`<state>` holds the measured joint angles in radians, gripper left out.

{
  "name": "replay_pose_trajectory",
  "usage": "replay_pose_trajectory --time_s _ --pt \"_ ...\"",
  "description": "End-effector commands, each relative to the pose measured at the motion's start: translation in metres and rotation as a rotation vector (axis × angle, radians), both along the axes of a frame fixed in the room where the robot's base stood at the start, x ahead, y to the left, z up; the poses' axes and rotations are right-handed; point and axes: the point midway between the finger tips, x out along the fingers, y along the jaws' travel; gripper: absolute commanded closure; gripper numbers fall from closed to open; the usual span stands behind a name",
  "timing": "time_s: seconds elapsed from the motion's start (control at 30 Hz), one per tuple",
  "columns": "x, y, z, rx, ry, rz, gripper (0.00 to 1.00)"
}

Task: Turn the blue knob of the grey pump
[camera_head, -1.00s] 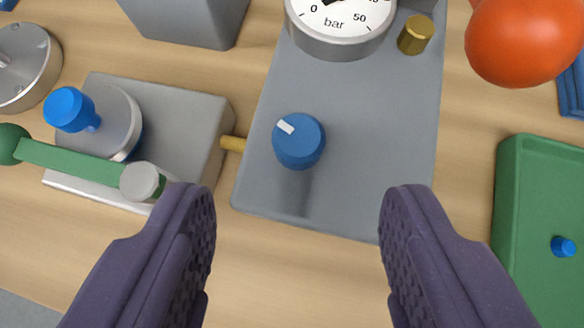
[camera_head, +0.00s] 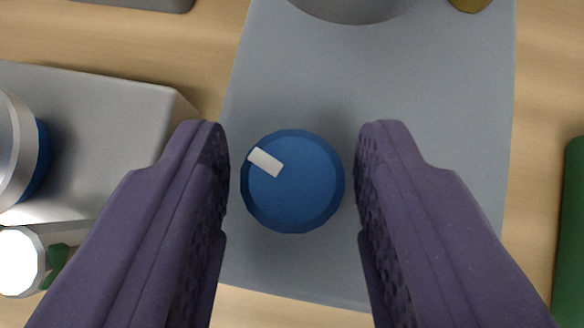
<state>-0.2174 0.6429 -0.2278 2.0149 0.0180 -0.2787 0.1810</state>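The blue knob (camera_head: 300,190) sits on the grey pump (camera_head: 310,90), a flat grey plate-like body. The knob is round, with a white mark at its upper left. My gripper (camera_head: 290,155) is open, one dark purple finger on each side of the knob. A narrow gap shows between the knob and each fingertip. I cannot tell how far the fingertips are above the plate.
A grey block (camera_head: 100,110) stands close on the left, with a round metal part and a white-ended piece (camera_head: 18,260). A round gauge body (camera_head: 350,8) and a brass cap (camera_head: 468,4) are at the top. A green tray (camera_head: 573,230) is at the right edge.

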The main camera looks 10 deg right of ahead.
Motion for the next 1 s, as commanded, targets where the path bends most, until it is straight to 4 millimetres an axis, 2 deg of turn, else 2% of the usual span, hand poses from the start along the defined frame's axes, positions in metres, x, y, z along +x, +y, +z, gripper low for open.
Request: replay_pose_trajectory --time_s 0.03,0.17,0.37,0.8,1.0 --pt "-0.0001 0.0000 0.0001 0.000 0.000 0.000 0.71" --pt "-0.0001 0.0000 0.0001 0.000 0.000 0.000 0.99" --pt "-0.0004 -0.0022 -0.0024 0.003 0.004 0.033 0.99" --pt "-0.0011 -0.0058 0.0032 0.001 0.009 0.358 0.99" --pt "-0.0005 -0.0037 0.0001 0.000 0.002 0.403 0.99"
